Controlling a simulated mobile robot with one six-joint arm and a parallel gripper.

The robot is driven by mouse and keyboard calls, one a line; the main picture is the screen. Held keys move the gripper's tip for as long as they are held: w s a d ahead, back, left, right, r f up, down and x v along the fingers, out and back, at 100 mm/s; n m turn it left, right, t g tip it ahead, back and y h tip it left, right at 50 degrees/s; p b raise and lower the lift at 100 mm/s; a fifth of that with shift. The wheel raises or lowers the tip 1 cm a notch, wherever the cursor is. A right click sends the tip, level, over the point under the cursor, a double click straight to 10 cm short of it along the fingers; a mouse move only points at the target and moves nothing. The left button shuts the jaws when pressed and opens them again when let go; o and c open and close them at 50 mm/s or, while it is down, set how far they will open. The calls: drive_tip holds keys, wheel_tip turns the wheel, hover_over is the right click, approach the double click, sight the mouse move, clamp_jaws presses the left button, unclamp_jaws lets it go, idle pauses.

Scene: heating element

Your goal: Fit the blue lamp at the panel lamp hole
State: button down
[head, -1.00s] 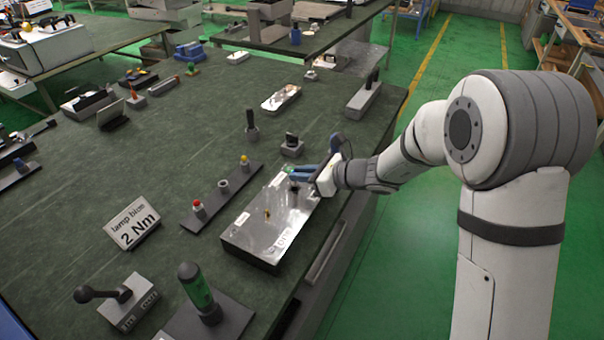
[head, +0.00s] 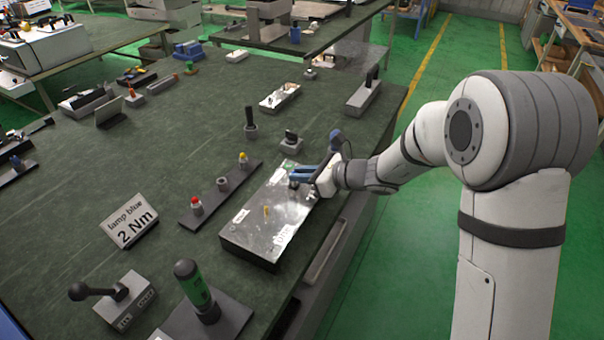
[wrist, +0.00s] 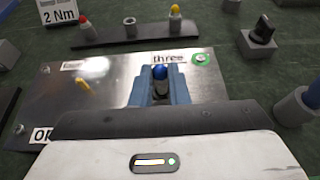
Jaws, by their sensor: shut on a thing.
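The blue lamp (wrist: 160,73) has a blue dome on a dark body. In the wrist view it stands upright between the two blue fingers of my gripper (wrist: 161,88), which are shut on it. The metal panel (wrist: 105,88) lies beneath and around it. In the head view my gripper (head: 296,176) is over the far right part of the panel (head: 252,238). The fingers hide most of the lamp there. The lamp hole is not visible, and I cannot tell whether the lamp's lower end is inside it.
A yellow lever (head: 266,211) stands up from the panel. Left of the panel, a dark rack (head: 209,203) carries a red lamp (head: 197,205), an empty-looking grey holder (head: 223,184) and a yellow lamp (head: 243,160). A black-knobbed block (head: 291,143) stands behind the panel. A sign (head: 130,221) reads "lamp blue 2 Nm".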

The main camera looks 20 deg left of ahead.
drive_tip(key=shift+f+b, duration=1.1)
drive_tip(key=shift+f, duration=0.1)
drive_tip(key=c, duration=1.3)
unclamp_jaws()
drive_tip(key=v, duration=0.8)
drive_tip(key=shift+a, duration=0.1)
drive_tip(key=shift+r, duration=0.1)
drive_tip(key=s+d+r+n+h+p, duration=0.1)
drive_tip(key=s+d+n+h, duration=0.3)
drive_tip(key=d, duration=0.6)
drive_tip(key=s+d+r+n+h+p, duration=0.1)
drive_tip(key=s+d+r+n+h, duration=0.2)
drive_tip(key=s+d+n, duration=0.5)
drive_tip(key=s+d+r+n+t+h+p, duration=0.1)
drive_tip(key=s+d+r+n+h, duration=0.2)
drive_tip(key=d, duration=1.1)
drive_tip(key=shift+s+r+n+h+p, duration=0.1)
drive_tip(key=shift+s+n+h+p, duration=0.25)
drive_tip(key=shift+s+n+h, duration=1.35)
drive_tip(key=shift+d, duration=0.4)
drive_tip(key=shift+c, duration=0.3)
